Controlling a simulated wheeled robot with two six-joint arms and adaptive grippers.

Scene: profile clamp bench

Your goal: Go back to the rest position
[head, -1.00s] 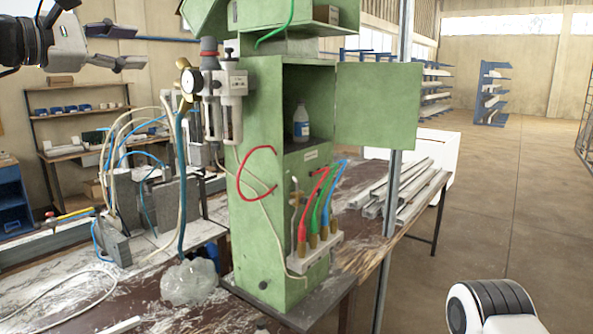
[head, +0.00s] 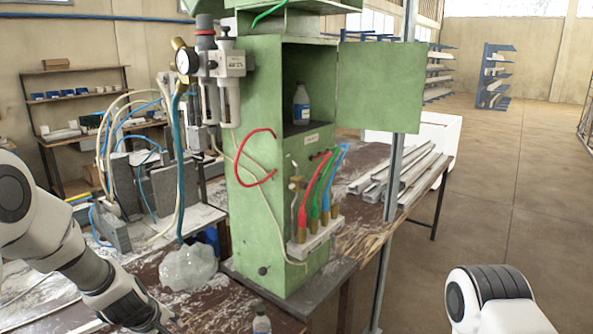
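My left arm (head: 75,262) comes in from the left edge and slopes down to the bottom edge, over the bench. Its gripper lies beyond the bottom edge, so its fingers cannot be seen. Of my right arm only a white and black link (head: 490,300) shows at the bottom right; its gripper is out of view. The green cabinet (head: 262,215) stands on the bench with its door (head: 380,87) open. A small bottle (head: 301,104) stands on its shelf.
A second small bottle (head: 262,322) is cut off by the bottom edge, right of my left arm. A clear plastic bag (head: 188,267) lies by the cabinet. Metal profiles (head: 405,180) lie behind. The floor (head: 510,215) at right is clear.

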